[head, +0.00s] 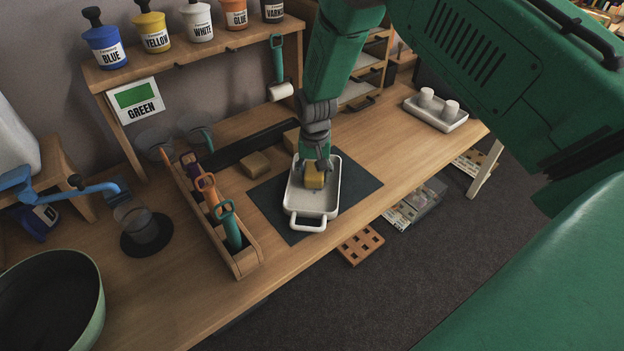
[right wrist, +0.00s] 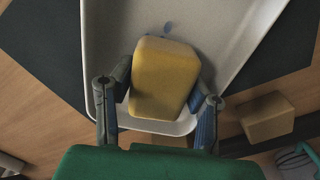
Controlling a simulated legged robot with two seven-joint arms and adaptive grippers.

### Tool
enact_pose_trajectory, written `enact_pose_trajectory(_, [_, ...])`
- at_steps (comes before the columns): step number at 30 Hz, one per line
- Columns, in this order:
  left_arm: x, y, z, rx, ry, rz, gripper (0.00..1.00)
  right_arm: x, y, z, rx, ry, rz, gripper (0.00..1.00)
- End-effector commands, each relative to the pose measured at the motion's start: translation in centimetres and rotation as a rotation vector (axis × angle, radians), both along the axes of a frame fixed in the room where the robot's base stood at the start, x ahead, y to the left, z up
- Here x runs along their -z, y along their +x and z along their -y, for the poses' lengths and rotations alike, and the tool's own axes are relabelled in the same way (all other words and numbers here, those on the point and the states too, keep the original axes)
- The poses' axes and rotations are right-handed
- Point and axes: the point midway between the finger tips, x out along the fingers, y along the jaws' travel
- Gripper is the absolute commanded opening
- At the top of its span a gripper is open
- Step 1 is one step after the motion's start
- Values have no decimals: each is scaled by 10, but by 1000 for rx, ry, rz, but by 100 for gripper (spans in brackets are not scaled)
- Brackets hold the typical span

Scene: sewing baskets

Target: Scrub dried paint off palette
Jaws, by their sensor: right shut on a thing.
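The palette is a white rectangular tray (head: 306,210) with a looped handle at its near end, lying on a dark mat on the bench. It fills much of the right wrist view (right wrist: 255,20), with a small blue paint mark (right wrist: 167,27) on its floor. My right gripper (head: 317,167) points down into the palette, shut on a yellow sponge block (head: 314,181). In the right wrist view its two fingers (right wrist: 160,88) press the sponge (right wrist: 165,75) from both sides. The sponge is over the palette floor; whether it touches is unclear. My left gripper is not in view.
A wooden caddy (head: 247,261) with colored-handled tools stands left of the dark mat (head: 354,196). Wooden blocks (head: 256,164) lie behind it. A green bowl (head: 92,330) is at the near left. A white tray with two cups (head: 435,118) is right. Paint bottles (head: 199,22) line the shelf.

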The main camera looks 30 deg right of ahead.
Motion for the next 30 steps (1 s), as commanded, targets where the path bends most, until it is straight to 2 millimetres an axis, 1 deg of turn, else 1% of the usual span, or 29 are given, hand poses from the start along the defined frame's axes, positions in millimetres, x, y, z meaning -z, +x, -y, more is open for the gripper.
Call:
enact_pose_trajectory(11, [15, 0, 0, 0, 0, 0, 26, 4, 23, 19, 2, 0, 2, 19])
enact_pose_trajectory(16, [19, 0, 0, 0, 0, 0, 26, 4, 30, 24, 1, -1, 1, 19])
enact_pose_trajectory(23, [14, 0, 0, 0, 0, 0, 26, 2, 29, 24, 0, 0, -1, 19])
enact_pose_trajectory(30, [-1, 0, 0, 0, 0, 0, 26, 2, 13, 11, -1, -1, -4, 19])
